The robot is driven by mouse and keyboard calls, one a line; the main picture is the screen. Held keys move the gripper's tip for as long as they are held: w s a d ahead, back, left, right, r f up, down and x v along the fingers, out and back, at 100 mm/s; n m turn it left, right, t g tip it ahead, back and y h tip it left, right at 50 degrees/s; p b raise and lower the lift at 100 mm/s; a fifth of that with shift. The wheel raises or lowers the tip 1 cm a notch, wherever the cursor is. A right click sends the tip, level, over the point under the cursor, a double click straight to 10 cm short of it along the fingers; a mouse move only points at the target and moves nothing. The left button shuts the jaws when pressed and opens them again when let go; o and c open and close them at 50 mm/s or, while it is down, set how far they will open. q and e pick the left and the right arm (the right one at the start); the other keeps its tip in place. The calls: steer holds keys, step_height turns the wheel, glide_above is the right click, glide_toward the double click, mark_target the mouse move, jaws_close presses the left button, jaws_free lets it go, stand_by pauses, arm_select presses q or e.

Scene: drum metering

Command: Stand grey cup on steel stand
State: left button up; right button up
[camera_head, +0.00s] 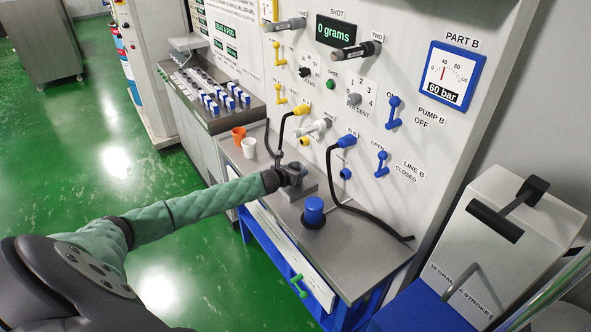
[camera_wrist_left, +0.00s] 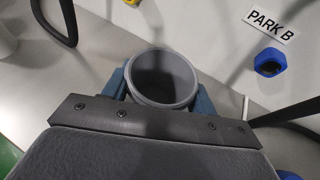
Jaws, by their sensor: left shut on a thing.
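The grey cup (camera_wrist_left: 165,78) is upright between the fingers of my left gripper (camera_wrist_left: 163,92) in the left wrist view, its round mouth facing the camera and its inside looking empty. In the head view my left gripper (camera_head: 291,172) is over the back part of the steel bench, shut on the cup, which is mostly hidden there. A grey metal block (camera_head: 309,187), seemingly the steel stand, shows right beside and below the gripper. I cannot tell whether the cup touches it. My right gripper is not in view.
An orange cup (camera_head: 238,134) and a white cup (camera_head: 249,146) stand on the bench to the left. A black hose (camera_head: 335,185) hangs from the panel. The bench's front right (camera_head: 350,265) is clear.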

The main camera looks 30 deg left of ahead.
arm_select(q)
steer(key=shift+f, duration=0.15)
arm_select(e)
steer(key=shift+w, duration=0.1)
arm_select(q)
steer(key=o, duration=1.1)
steer(key=shift+c, duration=0.2)
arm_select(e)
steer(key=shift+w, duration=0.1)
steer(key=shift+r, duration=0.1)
arm_select(q)
steer(key=shift+s+r, duration=0.2)
steer(key=shift+s, duration=0.2)
steer(key=b+v, duration=0.2)
steer(key=v, duration=0.3)
steer(key=b+v, duration=0.2)
steer(key=v, duration=0.4)
steer(key=shift+r, duration=0.25)
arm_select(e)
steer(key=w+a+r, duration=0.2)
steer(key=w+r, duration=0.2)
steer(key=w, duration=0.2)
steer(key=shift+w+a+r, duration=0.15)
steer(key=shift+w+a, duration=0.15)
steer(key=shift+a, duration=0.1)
